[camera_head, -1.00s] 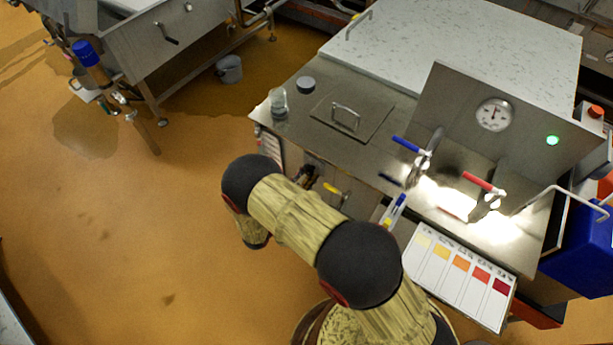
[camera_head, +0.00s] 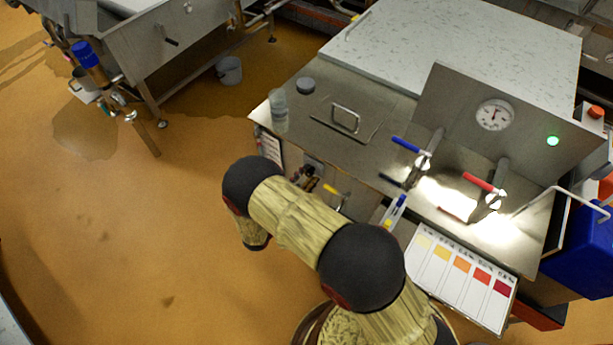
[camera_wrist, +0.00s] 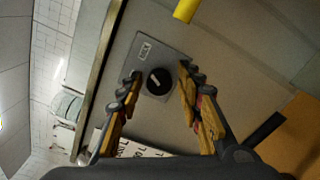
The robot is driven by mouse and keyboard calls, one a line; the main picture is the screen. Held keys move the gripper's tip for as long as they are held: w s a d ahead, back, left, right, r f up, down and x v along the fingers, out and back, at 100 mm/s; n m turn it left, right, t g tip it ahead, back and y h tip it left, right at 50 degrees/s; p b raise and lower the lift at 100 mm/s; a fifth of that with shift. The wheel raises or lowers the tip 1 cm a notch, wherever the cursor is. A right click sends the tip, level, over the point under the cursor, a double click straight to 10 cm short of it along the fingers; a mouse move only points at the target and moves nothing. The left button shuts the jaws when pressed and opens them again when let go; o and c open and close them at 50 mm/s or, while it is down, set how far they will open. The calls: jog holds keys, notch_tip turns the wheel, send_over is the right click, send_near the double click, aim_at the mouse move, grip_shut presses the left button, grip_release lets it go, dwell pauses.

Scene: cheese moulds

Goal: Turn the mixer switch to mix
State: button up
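The mixer switch shows in the wrist view as a grey box (camera_wrist: 171,45) with a round black knob (camera_wrist: 159,82). The knob has a pale pointer mark, and a small white label sits on the box beside it. My gripper (camera_wrist: 160,72) is open, with one finger to each side of the knob. A gap shows between the knob and each finger in this view. In the head view my gripper (camera_head: 306,180) is small and partly hidden near the side of the steel bench.
A yellow handle (camera_head: 334,190) is close to my gripper and also shows in the wrist view (camera_wrist: 186,9). The steel bench top (camera_head: 305,123) overhangs the panel. A paper sign (camera_wrist: 140,149) lies below the switch. Open floor is at left.

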jog(key=shift+o, duration=0.4)
jog(key=v, duration=1.2)
